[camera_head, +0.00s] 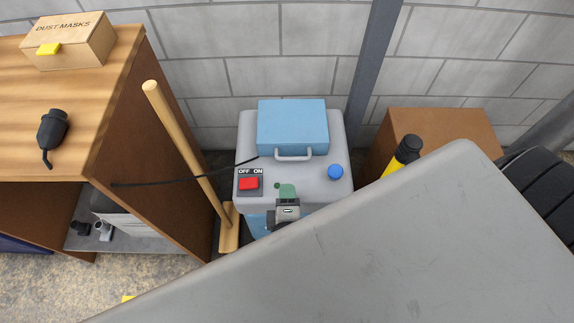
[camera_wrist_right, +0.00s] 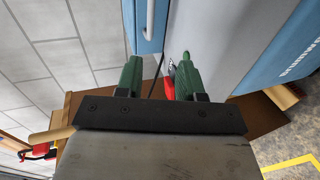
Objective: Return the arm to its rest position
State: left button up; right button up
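My right gripper (camera_head: 286,190) shows in the head view above the front of a grey machine (camera_head: 310,194), with its green fingers toward the red switch side. In the right wrist view the two green fingers of this gripper (camera_wrist_right: 158,68) stand apart with nothing held between them. Beyond them show the blue lid with its handle, a black cord and part of the red switch. My left gripper is not in view.
The machine carries a blue lid (camera_head: 292,125), a red switch (camera_head: 249,183) and a blue knob (camera_head: 335,171). A wooden-handled tool (camera_head: 185,150) leans at left beside a wooden bench (camera_head: 95,90). A brown box (camera_head: 440,125) and a black tyre (camera_head: 545,185) stand at right.

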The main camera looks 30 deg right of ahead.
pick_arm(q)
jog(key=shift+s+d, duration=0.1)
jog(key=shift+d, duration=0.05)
